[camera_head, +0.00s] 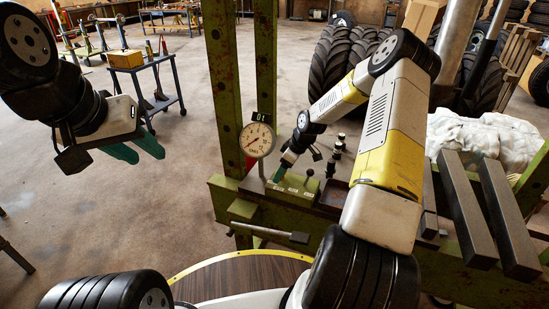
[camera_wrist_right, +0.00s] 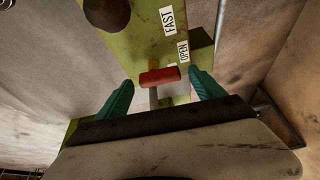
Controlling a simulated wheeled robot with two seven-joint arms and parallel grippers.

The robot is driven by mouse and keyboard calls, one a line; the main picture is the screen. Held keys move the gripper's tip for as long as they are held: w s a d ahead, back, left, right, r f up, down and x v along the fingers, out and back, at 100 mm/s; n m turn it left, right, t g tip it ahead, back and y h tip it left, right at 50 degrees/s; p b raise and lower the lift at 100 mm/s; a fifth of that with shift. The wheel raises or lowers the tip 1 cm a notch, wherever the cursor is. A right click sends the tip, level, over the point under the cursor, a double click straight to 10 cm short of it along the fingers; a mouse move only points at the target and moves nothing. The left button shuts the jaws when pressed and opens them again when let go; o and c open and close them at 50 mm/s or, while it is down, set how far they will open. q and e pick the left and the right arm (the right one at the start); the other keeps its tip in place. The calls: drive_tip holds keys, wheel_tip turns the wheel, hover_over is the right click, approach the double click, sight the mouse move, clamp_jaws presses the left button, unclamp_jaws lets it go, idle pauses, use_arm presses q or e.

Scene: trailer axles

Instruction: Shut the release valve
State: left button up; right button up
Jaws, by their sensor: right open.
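The release valve (camera_wrist_right: 160,76) shows in the right wrist view as a red crossbar handle on a pale stem, on a green block (camera_wrist_right: 150,40) with labels reading FAST and OPEN. My right gripper (camera_wrist_right: 160,80) is open, with one teal finger on each side of the handle and visible gaps between. In the head view, my right gripper (camera_head: 281,172) is at the green press body beside the gauge, largely hidden; the red handle cannot be made out there. My left gripper (camera_head: 148,157) hangs at the left over the floor, its two teal fingers apart and empty.
A round dial gauge (camera_head: 257,140) stands just left of my right gripper. The green press frame (camera_head: 222,90) rises behind, and a grey lever bar (camera_head: 270,232) sticks out in front. Grey metal bars (camera_head: 508,215) lie at the right. Floor at the left is mostly clear.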

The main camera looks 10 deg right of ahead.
drive_tip(key=c, duration=1.4)
drive_tip(key=shift+o, duration=0.2)
drive_tip(key=m, duration=0.1)
drive_tip(key=m+h, duration=0.1)
drive_tip(key=m, duration=0.1)
drive_tip(key=shift+a+m+t, duration=0.2)
drive_tip(key=shift+m+t, duration=0.1)
drive_tip(key=shift+t, duration=0.1)
drive_tip(key=m+h, duration=0.1)
drive_tip(key=m, duration=0.2)
drive_tip(key=shift+a+m+t, duration=0.15)
drive_tip(key=shift+m+t, duration=0.15)
drive_tip(key=shift+t, duration=0.1)
drive_tip(key=m, duration=0.1)
drive_tip(key=m+h, duration=0.1)
drive_tip(key=m, duration=0.1)
drive_tip(key=m+h, duration=0.1)
drive_tip(key=shift+w+a+m, duration=0.15)
drive_tip(key=shift+w+m, duration=0.1)
drive_tip(key=shift+m, duration=0.05)
drive_tip(key=shift+w+m+h, duration=0.1)
drive_tip(key=shift+m+h, duration=0.6)
drive_tip(key=shift+m, duration=1.1)
